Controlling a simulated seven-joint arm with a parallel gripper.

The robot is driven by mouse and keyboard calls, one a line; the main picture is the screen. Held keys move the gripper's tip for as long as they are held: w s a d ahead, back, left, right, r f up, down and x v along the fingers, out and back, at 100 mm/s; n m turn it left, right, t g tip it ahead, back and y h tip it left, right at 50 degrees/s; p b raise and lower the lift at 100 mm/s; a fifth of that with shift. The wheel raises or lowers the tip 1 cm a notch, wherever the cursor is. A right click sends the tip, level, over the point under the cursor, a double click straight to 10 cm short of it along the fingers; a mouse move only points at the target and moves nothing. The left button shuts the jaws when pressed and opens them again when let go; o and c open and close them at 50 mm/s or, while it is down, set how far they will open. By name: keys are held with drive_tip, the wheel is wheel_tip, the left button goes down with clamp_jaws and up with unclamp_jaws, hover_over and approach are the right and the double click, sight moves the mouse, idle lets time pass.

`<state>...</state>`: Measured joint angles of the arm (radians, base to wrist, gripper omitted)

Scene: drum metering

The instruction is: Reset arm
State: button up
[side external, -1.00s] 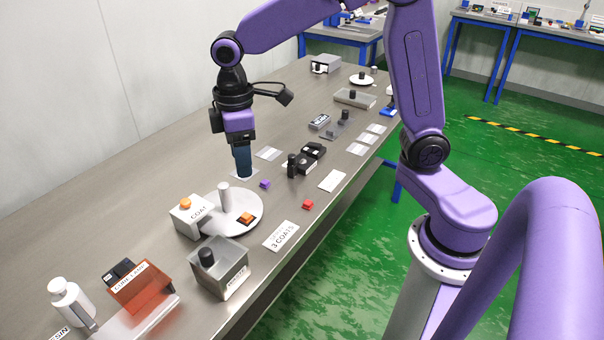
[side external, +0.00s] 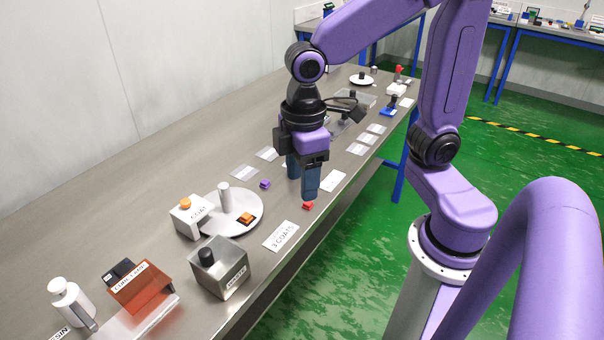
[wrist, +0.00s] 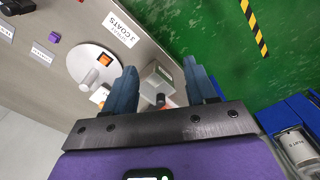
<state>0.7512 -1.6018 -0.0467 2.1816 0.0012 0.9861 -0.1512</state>
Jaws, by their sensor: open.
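My gripper (side external: 302,183) is open and empty above the table's right edge, its two dark blue fingers apart. It also shows in the wrist view (wrist: 160,85), with nothing held between the fingers. In the side view one fingertip appears just above a small red block (side external: 308,205); I cannot tell whether they touch. A purple block (side external: 265,184) lies to the left of the fingers. A round grey plate (side external: 250,222) with a white post (side external: 224,195) and an orange block (side external: 245,219) is nearer the camera. The COAT box (side external: 188,217) stands beside the plate.
A grey box with a black knob (side external: 218,268) stands near the front edge, beside the 3 COATS card (side external: 281,236). An orange cover (side external: 144,288) and a white bottle (side external: 72,300) are at lower left. Flat cards and small devices line the far table.

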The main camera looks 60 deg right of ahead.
drive_tip(key=shift+s, duration=0.15)
drive_tip(key=s+d+f+n, duration=0.1)
drive_tip(key=s+d, duration=0.4)
drive_tip(key=s, duration=0.5)
drive_tip(key=shift+f, duration=0.6)
